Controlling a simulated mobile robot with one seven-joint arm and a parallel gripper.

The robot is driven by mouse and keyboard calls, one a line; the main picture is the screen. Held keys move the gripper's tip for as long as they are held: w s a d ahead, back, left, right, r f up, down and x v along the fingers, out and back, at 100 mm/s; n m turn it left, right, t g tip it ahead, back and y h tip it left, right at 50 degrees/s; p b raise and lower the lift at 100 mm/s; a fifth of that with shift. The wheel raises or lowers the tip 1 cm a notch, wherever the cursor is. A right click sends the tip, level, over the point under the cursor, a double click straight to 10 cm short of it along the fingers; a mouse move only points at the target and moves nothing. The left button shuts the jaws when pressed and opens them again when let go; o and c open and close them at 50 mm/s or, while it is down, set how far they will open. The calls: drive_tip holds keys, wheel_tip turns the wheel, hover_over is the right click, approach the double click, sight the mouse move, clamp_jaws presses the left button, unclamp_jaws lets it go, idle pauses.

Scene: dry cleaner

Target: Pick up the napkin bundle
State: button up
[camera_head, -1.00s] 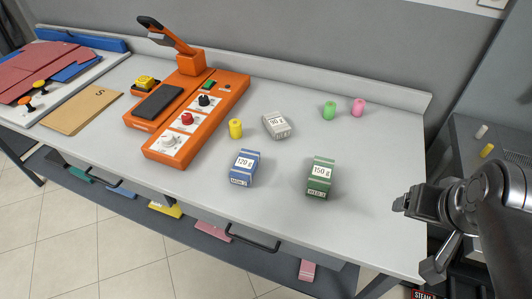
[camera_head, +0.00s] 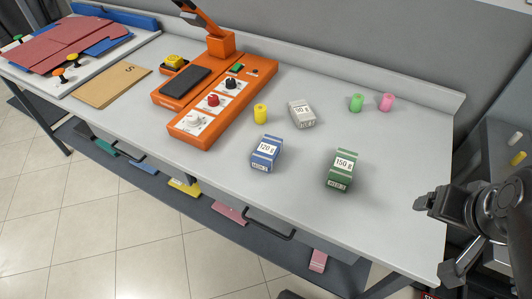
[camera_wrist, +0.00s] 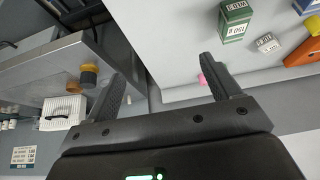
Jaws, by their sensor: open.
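Nothing is marked as a napkin bundle; three small labelled packs stand on the grey table (camera_head: 300,190). I cannot tell which, if any, is the napkin bundle. The green pack (camera_wrist: 236,20) and the grey pack (camera_wrist: 267,43) also show in the wrist view, beyond the right finger. My gripper (camera_wrist: 163,85) is open and empty. In the head view my gripper (camera_head: 424,203) is at the table's right end, apart from the packs.
An orange device (camera_head: 215,95) with knobs and a raised lever stands left of the packs. Yellow (camera_head: 260,114), green (camera_head: 356,103) and pink (camera_head: 386,102) spools stand nearby. A brown envelope (camera_head: 112,84) lies farther left. The table's front right is clear. Folded items lie on a lower shelf (camera_head: 210,205).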

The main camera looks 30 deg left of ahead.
drive_tip(key=w+a+r+g+y, duration=0.1)
drive_tip(key=w+a+g, duration=0.1)
drive_tip(key=w+a, duration=0.8)
drive_tip(key=n+g, duration=0.1)
drive_tip(key=g, duration=0.2)
approach(267, 148)
drive_tip(key=shift+g+h, duration=0.3)
drive_tip(key=shift+h, duration=0.2)
drive_tip(key=f, duration=0.5)
drive_tip(key=shift+a, duration=0.3)
drive_tip(key=shift+w+a+f, duration=0.1)
drive_tip(key=shift+w+f, duration=0.05)
drive_tip(key=shift+f, duration=1.4)
drive_tip(key=shift+w+f, duration=0.1)
drive_tip(key=shift+f, duration=1.45)
drive_tip(key=c, duration=1.1)
